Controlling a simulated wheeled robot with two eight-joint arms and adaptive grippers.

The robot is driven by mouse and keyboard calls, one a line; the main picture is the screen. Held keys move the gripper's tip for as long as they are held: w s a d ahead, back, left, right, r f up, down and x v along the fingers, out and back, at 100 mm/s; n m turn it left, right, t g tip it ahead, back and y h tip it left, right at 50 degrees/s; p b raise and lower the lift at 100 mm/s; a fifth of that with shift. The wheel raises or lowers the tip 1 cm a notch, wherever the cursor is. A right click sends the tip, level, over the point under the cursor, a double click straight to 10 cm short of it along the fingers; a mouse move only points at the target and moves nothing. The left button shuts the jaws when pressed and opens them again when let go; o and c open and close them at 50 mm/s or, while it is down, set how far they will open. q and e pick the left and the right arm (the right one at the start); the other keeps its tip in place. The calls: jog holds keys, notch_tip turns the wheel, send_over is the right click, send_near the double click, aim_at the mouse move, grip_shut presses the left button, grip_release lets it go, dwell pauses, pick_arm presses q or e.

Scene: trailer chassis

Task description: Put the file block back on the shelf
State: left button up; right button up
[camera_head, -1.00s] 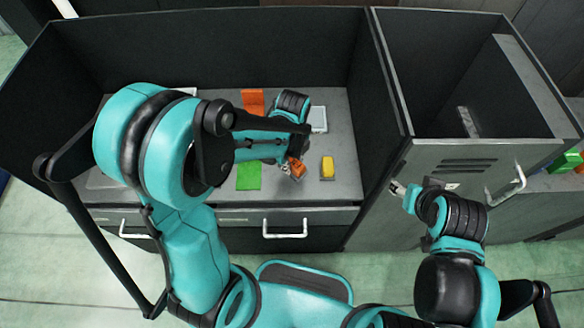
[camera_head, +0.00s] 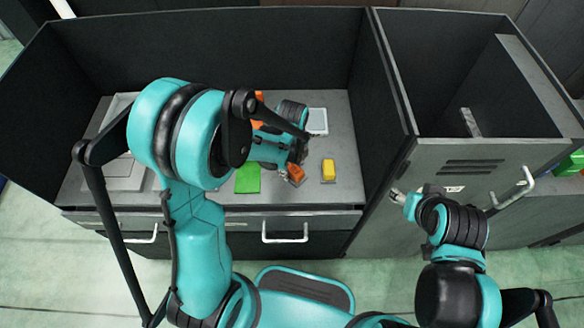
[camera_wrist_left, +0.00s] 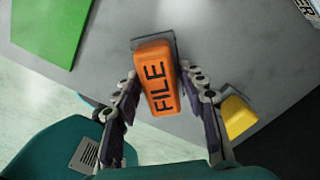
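The file block is orange with dark FILE lettering. In the left wrist view the file block (camera_wrist_left: 160,85) sits between the two fingers of my left gripper (camera_wrist_left: 158,72), which close in on its sides. In the head view the file block (camera_head: 295,174) shows at the tip of my left gripper (camera_head: 290,170), over the front of the grey worktop, left of the yellow block. My right gripper (camera_head: 398,196) is in front of the grey cabinet, away from the blocks; its finger opening is too small to judge. I cannot tell which surface is the shelf.
A yellow block (camera_head: 328,170) stands close right of my left gripper. A green piece (camera_head: 247,179) lies to its left. Another orange object (camera_head: 257,97) is partly hidden behind my arm. A white-rimmed tray (camera_head: 318,121) lies farther back. Dark panels wall the worktop.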

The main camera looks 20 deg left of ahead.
pick_arm(q)
jog(key=shift+r, duration=0.1)
jog(key=shift+r+p, duration=0.3)
jog(key=shift+p, duration=0.05)
notch_tip(320, 180, up, 11)
jog(key=p, duration=0.4)
jog(key=s+a+r+n+t, duration=0.2)
jog(key=s+r+n, duration=0.3)
jog(key=n, duration=0.7)
jog(key=s+a+r+n+t, duration=0.2)
jog(key=s+r+n+t, duration=0.3)
jog(key=n, duration=0.6)
jog(key=shift+s+a+n, duration=0.15)
jog(key=shift+a+n, duration=0.2)
jog(key=shift+n, duration=0.05)
jog(key=shift+f+b, duration=0.75)
jog(key=shift+b, duration=0.1)
